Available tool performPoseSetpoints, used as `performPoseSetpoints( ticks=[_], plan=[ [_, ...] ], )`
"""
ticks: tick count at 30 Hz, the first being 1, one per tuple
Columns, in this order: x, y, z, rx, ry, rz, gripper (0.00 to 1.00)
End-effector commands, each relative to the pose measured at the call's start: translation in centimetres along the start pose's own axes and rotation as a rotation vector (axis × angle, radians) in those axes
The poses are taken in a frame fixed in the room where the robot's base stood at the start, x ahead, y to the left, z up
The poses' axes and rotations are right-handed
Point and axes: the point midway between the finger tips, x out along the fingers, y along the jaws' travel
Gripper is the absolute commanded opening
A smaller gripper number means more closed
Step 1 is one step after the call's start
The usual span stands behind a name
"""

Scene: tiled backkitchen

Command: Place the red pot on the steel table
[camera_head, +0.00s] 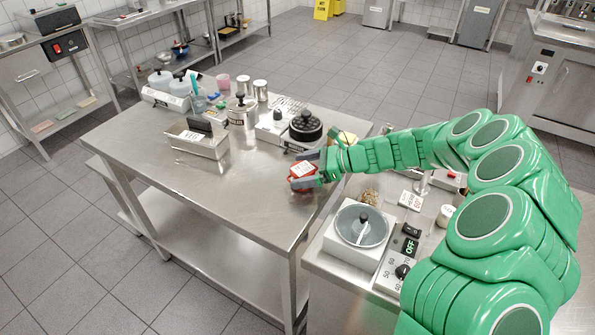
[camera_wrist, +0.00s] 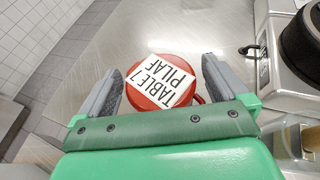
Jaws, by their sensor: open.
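The red pot (camera_head: 302,172) with a white label stands on the steel table (camera_head: 215,195), near its right front edge. In the wrist view the red pot (camera_wrist: 160,82) shows its label reading "TABLE 7 PILAF", and part of a handle shows at its lower right. My gripper (camera_head: 303,168) is at the pot, with one finger on each side of it. In the wrist view my gripper (camera_wrist: 162,88) is open, with a gap between each finger and the pot. The pot's underside is hidden.
A metal bin (camera_head: 197,138), canisters and bottles stand farther left. A counter with a white appliance (camera_head: 360,228) is at the lower right. The table's front left is clear.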

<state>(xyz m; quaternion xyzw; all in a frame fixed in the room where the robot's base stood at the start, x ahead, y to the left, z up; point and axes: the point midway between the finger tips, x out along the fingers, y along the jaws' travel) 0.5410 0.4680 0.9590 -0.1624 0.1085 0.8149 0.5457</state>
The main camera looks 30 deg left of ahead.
Motion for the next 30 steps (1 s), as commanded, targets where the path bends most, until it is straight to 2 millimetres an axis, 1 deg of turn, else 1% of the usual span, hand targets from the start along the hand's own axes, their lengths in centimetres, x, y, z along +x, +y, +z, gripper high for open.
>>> performPoseSetpoints(
  ticks=[1, 12, 16, 22, 30],
  plan=[
    [-0.9, -0.1, 0.0, 0.001, 0.000, -0.003, 1.00],
    [-6.6, -0.1, 0.0, -0.002, 0.001, -0.003, 1.00],
    [-8.3, -0.1, 0.1, -0.002, -0.001, -0.002, 1.00],
    [-9.8, 0.0, 0.1, -0.001, -0.001, -0.001, 1.00],
    [-10.0, 0.0, 0.1, -0.001, 0.000, 0.001, 1.00]
  ],
)
